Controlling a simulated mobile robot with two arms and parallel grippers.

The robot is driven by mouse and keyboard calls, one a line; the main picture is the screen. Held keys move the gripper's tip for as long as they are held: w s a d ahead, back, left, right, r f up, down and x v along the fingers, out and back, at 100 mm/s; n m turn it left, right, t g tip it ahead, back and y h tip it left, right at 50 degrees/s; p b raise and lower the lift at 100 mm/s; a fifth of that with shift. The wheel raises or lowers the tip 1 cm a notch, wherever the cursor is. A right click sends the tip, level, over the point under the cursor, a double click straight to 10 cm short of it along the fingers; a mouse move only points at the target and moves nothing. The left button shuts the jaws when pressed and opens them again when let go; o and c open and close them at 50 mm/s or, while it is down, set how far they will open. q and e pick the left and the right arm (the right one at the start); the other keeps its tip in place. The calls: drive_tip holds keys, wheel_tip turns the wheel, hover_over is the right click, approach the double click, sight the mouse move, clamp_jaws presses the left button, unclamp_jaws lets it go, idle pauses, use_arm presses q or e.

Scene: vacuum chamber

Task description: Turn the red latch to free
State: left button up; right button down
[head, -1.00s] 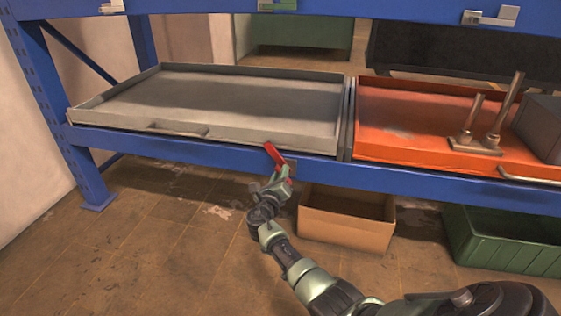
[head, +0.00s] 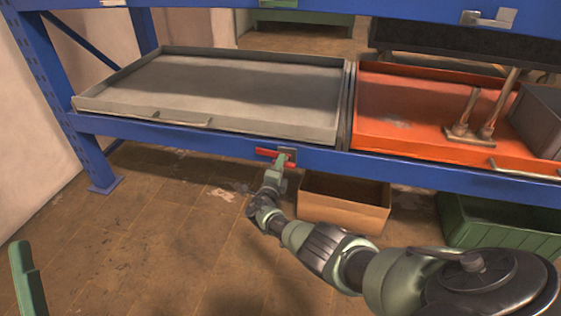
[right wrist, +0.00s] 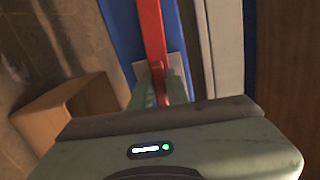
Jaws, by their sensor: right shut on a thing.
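The red latch (head: 265,152) is on the blue front beam below the grey tray, near the tray's right end. Its handle lies about level, pointing left from a small grey plate (head: 288,154). My right gripper (head: 279,164) reaches it from below and is shut on it. In the right wrist view the red bar (right wrist: 151,35) runs down between my right gripper's green fingers (right wrist: 160,93). The fingers partly hide its lower end. A green part at the lower left edge of the head view seems to be my left gripper; its jaws cannot be made out.
The grey tray (head: 103,108) and the orange tray (head: 385,143) sit side by side on the blue rack (head: 210,146). A cardboard box (head: 345,208) and a green bin (head: 490,240) stand on the floor beneath.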

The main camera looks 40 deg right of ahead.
use_arm(q)
drive_tip(key=shift+w+f+g, duration=0.4)
drive_tip(key=shift+w+f, duration=0.05)
drive_tip(key=shift+f, duration=0.05)
use_arm(e)
drive_tip(key=shift+d+n, duration=0.1)
drive_tip(key=shift+n, duration=0.4)
drive_tip(key=c, duration=1.4)
unclamp_jaws()
drive_tip(key=shift+f, duration=0.1)
use_arm(q)
drive_tip(key=shift+w+d, duration=0.1)
